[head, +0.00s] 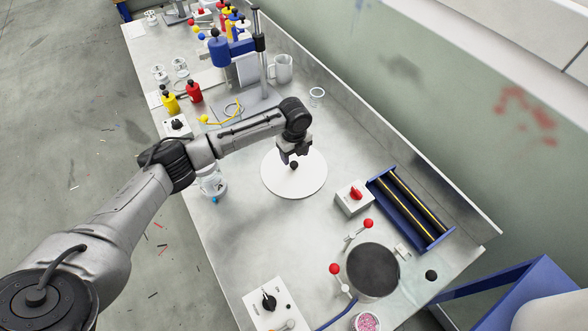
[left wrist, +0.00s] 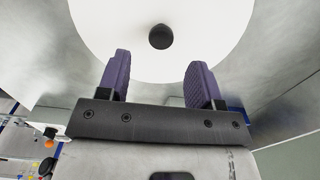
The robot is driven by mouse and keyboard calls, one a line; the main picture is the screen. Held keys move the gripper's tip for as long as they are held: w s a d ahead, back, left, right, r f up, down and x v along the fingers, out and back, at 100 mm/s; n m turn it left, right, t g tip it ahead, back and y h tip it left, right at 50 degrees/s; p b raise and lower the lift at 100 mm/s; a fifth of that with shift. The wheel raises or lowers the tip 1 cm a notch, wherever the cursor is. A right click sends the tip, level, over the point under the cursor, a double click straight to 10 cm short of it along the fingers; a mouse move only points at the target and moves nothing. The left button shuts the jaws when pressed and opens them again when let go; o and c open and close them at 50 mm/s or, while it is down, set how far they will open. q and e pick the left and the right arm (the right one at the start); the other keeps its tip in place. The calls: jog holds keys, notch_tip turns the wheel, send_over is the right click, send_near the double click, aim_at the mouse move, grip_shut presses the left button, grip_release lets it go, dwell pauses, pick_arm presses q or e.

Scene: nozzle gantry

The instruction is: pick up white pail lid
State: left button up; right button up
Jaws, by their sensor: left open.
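The white pail lid (head: 308,184) is a flat white disc with a dark round knob (head: 294,165) at its middle. It lies on the metal bench in the head view. In the left wrist view the lid (left wrist: 215,35) fills the top, with its knob (left wrist: 160,37) beyond the fingertips. My left gripper (head: 290,158) is above the lid, close to the knob. In the left wrist view its two purple-padded fingers (left wrist: 158,65) are apart with nothing between them. My right gripper is not in view.
A white box with a red knob (head: 353,198) and a blue roller tray (head: 410,208) stand right of the lid. A dark-topped round container (head: 373,270) is nearer. A clear jar (head: 211,182) stands left, beneath my arm. A gantry stand (head: 247,80) is behind.

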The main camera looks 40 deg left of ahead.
aim_at(294, 164)
pick_arm(q)
jog(key=shift+a+f+b, duration=0.1)
jog(key=shift+f+b, duration=0.3)
jog(key=shift+f, duration=2.6)
jog(key=shift+c, duration=0.4)
jog(key=c, duration=1)
